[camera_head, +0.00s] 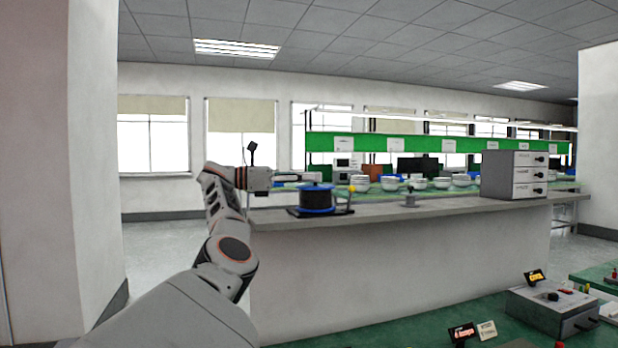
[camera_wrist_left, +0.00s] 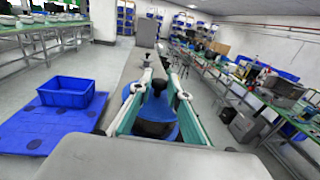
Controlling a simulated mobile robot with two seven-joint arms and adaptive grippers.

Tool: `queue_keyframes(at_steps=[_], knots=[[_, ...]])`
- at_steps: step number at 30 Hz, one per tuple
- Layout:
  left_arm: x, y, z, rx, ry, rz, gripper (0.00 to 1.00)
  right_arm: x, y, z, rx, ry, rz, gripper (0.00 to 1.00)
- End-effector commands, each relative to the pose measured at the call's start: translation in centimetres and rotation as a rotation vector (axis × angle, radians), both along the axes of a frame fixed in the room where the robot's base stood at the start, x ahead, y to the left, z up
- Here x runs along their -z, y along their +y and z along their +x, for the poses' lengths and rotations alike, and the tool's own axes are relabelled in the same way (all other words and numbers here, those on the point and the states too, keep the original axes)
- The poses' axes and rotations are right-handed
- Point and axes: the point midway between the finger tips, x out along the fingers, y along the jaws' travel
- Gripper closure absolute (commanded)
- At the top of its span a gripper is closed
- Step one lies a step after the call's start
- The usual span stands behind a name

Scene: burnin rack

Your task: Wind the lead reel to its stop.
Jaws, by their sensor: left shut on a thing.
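The lead reel (camera_head: 317,198) is a black drum with a blue lower flange. It stands on a dark base on the long grey counter. My left gripper (camera_head: 318,177) reaches in from the left at the top of the reel. In the left wrist view, the reel's black top part and blue rim (camera_wrist_left: 158,130) show between the fingers of my left gripper (camera_wrist_left: 160,77), which is shut on the reel's top. The exact contact is hidden. My right gripper is not in view.
A grey box (camera_head: 552,310) with small signs is at the lower right. The left wrist view shows a blue bin (camera_wrist_left: 66,92) on a blue floor mat.

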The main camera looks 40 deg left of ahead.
Motion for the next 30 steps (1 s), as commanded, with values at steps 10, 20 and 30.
queue_keyframes(at_steps=[10, 20, 30], knots=[[0.3, -0.1, 0.2, 0.004, 0.007, 0.0, 1.0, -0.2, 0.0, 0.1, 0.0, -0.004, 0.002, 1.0], [0.2, -0.1, 0.1, 0.002, 0.004, 0.001, 0.68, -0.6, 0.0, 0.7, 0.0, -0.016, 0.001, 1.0], [0.2, 1.6, -2.1, -0.003, 0.004, 0.001, 0.68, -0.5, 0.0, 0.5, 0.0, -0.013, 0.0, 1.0]])
